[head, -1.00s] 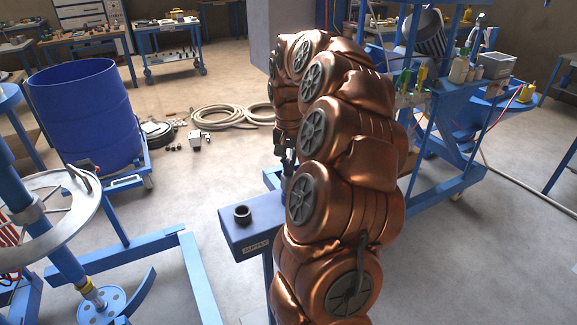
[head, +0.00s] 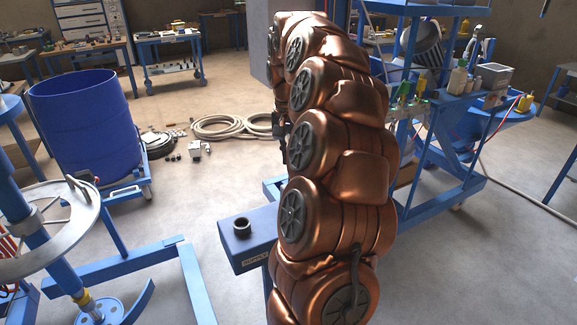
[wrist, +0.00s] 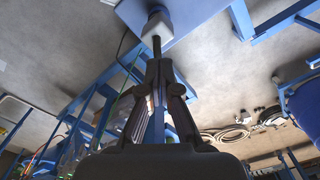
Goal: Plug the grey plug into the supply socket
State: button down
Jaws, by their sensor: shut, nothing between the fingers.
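A blue supply box (head: 250,235) with a partly covered label stands left of my copper arm in the head view. A dark round socket (head: 242,226) rises from its top, with nothing in it that I can see. In the wrist view the light grey plug (wrist: 157,26) sits against a blue surface (wrist: 190,14), its dark stem pointing towards my gripper (wrist: 164,66). My gripper is shut and empty, its tips just below the stem in the picture. Whether they touch is unclear. In the head view my arm hides the plug and most of the gripper.
A blue drum (head: 85,120) stands at the left, with coiled hose (head: 225,127) on the floor behind. A blue-framed bench with bottles (head: 458,80) is on the right. A mixer frame (head: 40,235) is at the front left. Grey floor (head: 480,260) is free at the right.

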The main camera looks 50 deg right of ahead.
notch_tip(320, 180, up, 7)
dwell(0.5)
jog(key=shift+a, duration=0.1)
dwell(0.4)
jog(key=s+a+f+n+p, duration=0.15)
jog(key=a+n, duration=0.25)
jog(key=a, duration=0.7)
jog(key=s+a+f+n, duration=0.1)
jog(key=s+a+n, duration=0.2)
jog(key=a, duration=0.7)
jog(key=s+a+f+n, duration=0.1)
jog(key=s+a+f, duration=0.2)
jog(key=s, duration=0.3)
jog(key=s+a+f+n+g+p, duration=0.1)
jog(key=s+a+f, duration=0.3)
jog(key=s, duration=0.3)
jog(key=s+a+f+n, duration=0.2)
jog(key=s+a+f, duration=0.1)
jog(key=s, duration=0.3)
jog(key=shift+s+a+f+g+p, duration=0.15)
jog(key=shift+a+f+g+p, duration=0.2)
jog(key=shift+a, duration=0.35)
